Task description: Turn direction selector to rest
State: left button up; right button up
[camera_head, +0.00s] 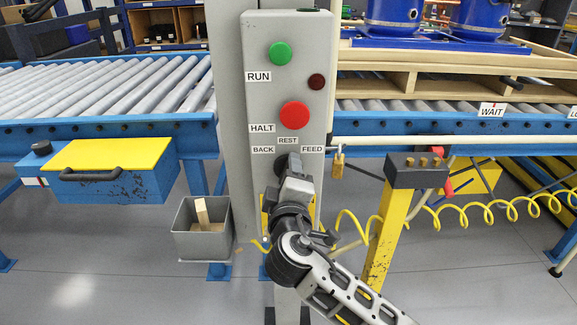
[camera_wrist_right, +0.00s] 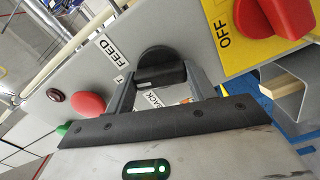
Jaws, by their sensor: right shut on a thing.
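The direction selector is a black round knob (camera_head: 281,162) low on the grey control panel (camera_head: 256,105), below the labels BACK, REST and FEED. My right gripper (camera_head: 292,168) reaches it from below and covers most of it in the head view. In the right wrist view the knob (camera_wrist_right: 161,62) sits between the two fingers of my right gripper (camera_wrist_right: 164,80), which are shut on it. Its exact pointing direction is hard to tell. My left gripper is not in view.
Above the selector are a red HALT button (camera_head: 294,115), a dark red lamp (camera_head: 317,82) and a green RUN button (camera_head: 280,54). A red OFF switch (camera_wrist_right: 275,14) on a yellow plate is close to the gripper. A grey bin (camera_head: 188,243) hangs left of the panel.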

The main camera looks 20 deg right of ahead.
jog(key=shift+r+n+p, duration=0.1)
jog(key=shift+n+p, duration=1.1)
jog(key=shift+n, duration=0.5)
jog(key=o, duration=1)
